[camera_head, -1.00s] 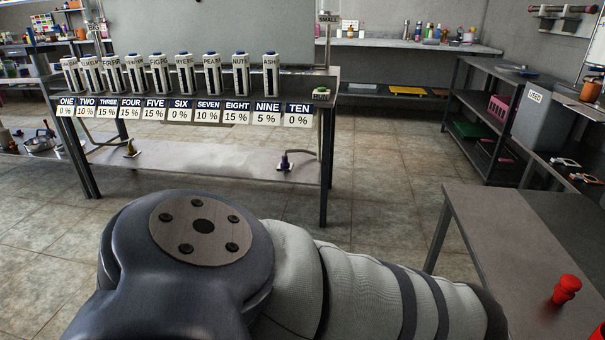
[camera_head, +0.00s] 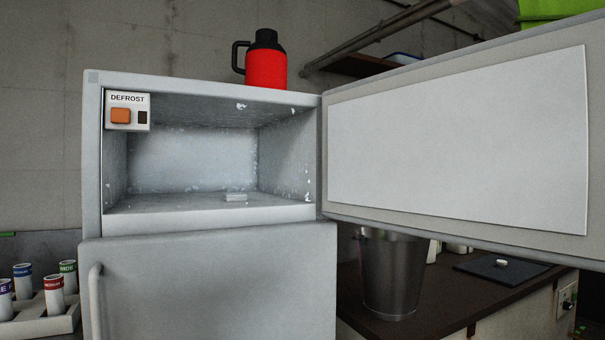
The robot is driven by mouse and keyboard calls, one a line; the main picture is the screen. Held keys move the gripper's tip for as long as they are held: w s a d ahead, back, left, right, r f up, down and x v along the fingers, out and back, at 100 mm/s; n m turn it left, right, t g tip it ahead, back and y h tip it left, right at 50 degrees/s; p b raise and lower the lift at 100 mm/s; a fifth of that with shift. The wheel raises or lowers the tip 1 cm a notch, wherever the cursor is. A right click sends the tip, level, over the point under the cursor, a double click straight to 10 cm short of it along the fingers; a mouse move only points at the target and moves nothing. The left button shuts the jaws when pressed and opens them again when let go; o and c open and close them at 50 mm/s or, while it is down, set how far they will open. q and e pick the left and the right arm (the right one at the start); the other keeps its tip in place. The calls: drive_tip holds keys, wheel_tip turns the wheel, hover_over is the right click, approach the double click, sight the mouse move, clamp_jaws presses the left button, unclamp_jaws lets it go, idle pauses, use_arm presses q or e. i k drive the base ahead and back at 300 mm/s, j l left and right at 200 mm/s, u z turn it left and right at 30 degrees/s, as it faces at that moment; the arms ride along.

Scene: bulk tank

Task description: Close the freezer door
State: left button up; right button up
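The freezer door (camera_head: 455,140) stands wide open, swung out to the right from its hinge at the right edge of the freezer compartment. Its inner side, with a large white panel, faces me. The closed lower door (camera_head: 215,285) with a vertical handle is below. Neither of my grippers is in view.
A red and black jug (camera_head: 265,62) stands on top of the fridge. A metal bucket (camera_head: 391,275) stands on the dark counter (camera_head: 440,310) beneath the open door. A rack of labelled tubes (camera_head: 40,325) is at lower left. A green bin (camera_head: 555,10) shows at upper right.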

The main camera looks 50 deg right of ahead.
sight(497, 145)
drive_tip(key=k+l, duration=0.15)
drive_tip(key=l, duration=0.25)
drive_tip(key=k+l, duration=0.15)
drive_tip(key=l, duration=0.25)
drive_tip(key=k+l, duration=0.1)
drive_tip(key=l, duration=0.25)
drive_tip(key=k+l+z, duration=0.1)
drive_tip(key=l, duration=0.3)
drive_tip(key=k+l, duration=0.2)
drive_tip(key=l, duration=0.2)
drive_tip(key=k+l, duration=0.1)
drive_tip(key=l, duration=0.3)
drive_tip(key=k+l, duration=0.15)
drive_tip(key=l, duration=0.25)
drive_tip(key=k+l, duration=0.1)
drive_tip(key=l, duration=0.3)
drive_tip(key=z, duration=0.05)
